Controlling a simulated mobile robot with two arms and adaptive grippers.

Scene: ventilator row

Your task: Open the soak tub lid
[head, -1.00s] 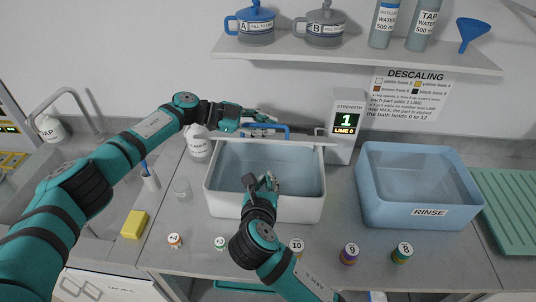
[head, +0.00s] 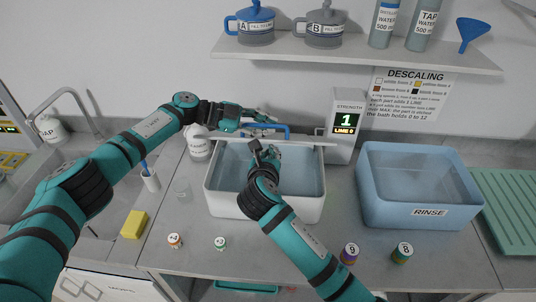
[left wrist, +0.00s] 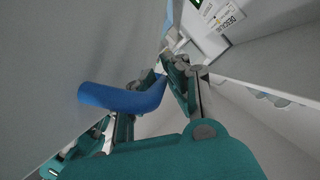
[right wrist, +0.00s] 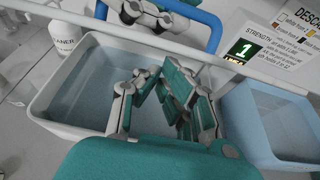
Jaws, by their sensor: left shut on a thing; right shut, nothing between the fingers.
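The white soak tub (head: 225,203) stands on the counter with clear bluish liquid showing inside. Its lid is seen nearly edge-on as a pale strip (right wrist: 130,43) along the tub's back side, raised off the opening. The lid's blue handle (head: 278,127) is at that back edge. My left gripper (head: 258,117) is shut on the blue handle, which also shows large in the left wrist view (left wrist: 120,99). My right gripper (head: 264,150) is shut and empty, above the tub's opening and in front of the lid; it also shows in the right wrist view (right wrist: 180,98).
A strength display (head: 345,125) reading 1 stands right of the tub, then the blue rinse tub (head: 420,212). A shelf (head: 360,55) with jugs and bottles hangs above. Several small numbered jars, such as jar 9 (head: 349,253), and a yellow sponge (head: 134,224) sit in front.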

